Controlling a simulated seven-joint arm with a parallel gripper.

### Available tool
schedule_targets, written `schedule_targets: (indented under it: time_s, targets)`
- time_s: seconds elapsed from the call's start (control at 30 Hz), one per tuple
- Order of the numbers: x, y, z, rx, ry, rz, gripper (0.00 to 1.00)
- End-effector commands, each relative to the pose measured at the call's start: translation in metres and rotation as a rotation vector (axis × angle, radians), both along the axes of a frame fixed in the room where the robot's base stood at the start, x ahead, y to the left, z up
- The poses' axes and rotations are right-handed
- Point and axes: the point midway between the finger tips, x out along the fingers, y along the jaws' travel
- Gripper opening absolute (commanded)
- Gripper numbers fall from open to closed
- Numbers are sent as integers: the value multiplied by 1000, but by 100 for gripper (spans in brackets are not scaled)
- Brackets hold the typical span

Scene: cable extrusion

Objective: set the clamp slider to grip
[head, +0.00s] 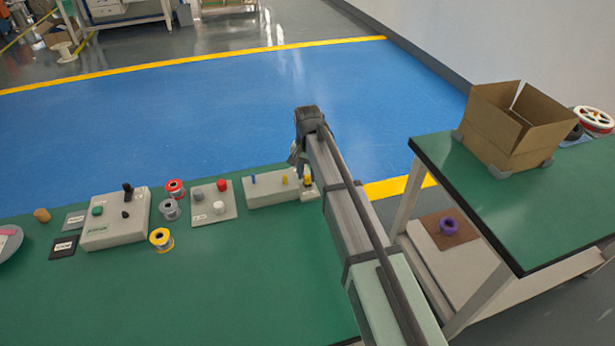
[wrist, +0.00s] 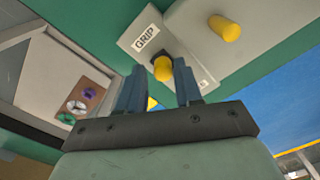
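The clamp slider is a yellow knob (wrist: 163,70) on a dark base, set on a small pale plate (head: 311,194) at the right end of a grey block (head: 268,194). In the wrist view a white label reading GRIP (wrist: 146,37) sits just beyond the knob. A second label on the near side is mostly hidden by a finger. My gripper (wrist: 160,85) is open, with one blue-grey finger on each side of the knob and a gap visible around it. In the head view my gripper (head: 298,157) is above the block's right end, its fingers partly hidden.
A yellow peg (wrist: 225,28) stands on the block close by; a blue peg (head: 253,179) is farther left. A switch panel (head: 226,213) and control box (head: 108,236) stand left. A second bench (head: 572,200) with a cardboard box (head: 500,135) is right.

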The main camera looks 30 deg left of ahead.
Motion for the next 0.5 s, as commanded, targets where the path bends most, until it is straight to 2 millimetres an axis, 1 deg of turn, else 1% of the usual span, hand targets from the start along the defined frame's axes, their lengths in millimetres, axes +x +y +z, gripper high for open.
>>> schedule_targets:
  time_s: [0.03,0.2,0.5]
  targets:
    - [0,0,9,1,-2,0,35]
    - [0,0,40,1,-2,0,35]
    - [0,0,91,0,0,0,35]
